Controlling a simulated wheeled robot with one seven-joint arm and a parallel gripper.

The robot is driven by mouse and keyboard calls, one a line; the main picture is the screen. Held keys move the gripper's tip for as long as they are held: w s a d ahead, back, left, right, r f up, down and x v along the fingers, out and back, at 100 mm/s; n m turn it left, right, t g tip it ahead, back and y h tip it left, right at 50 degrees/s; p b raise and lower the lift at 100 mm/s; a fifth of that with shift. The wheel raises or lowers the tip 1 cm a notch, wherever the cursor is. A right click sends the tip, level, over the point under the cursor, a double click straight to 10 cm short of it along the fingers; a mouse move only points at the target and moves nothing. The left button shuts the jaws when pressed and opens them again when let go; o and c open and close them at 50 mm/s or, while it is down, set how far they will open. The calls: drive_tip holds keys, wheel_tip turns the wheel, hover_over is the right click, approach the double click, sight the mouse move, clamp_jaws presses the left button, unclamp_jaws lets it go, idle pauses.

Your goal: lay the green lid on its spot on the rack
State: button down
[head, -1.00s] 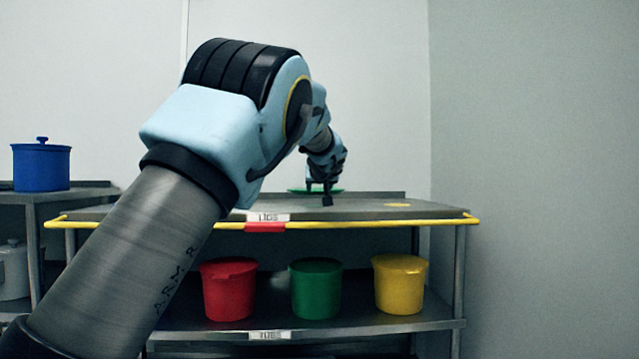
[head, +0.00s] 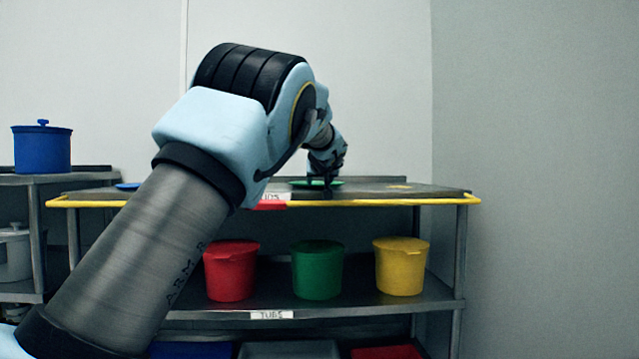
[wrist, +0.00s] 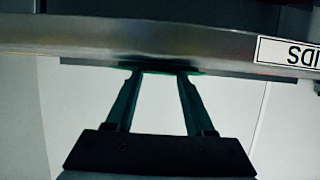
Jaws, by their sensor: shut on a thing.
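The green lid (head: 302,183) is at the rack's top shelf (head: 365,190), near its middle, in the head view. My gripper (head: 327,187) is shut on the lid, its dark fingers pointing down beside it. I cannot tell whether the lid touches the shelf. In the wrist view my two fingers (wrist: 160,73) reach the shelf edge (wrist: 150,40), with only a thin green sliver between their tips. The green spot is not visible.
A yellow rail (head: 420,201) runs along the front. Red (head: 230,272), green (head: 318,271) and yellow tubs (head: 401,268) stand below.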

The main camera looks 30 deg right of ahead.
drive_tip(key=shift+c, duration=0.9)
unclamp_jaws()
drive_tip(key=shift+s, duration=0.15)
drive_tip(key=b+v, duration=0.4)
drive_tip(key=v, duration=0.6)
drive_tip(key=shift+s+r, duration=0.2)
drive_tip(key=shift+a, duration=0.15)
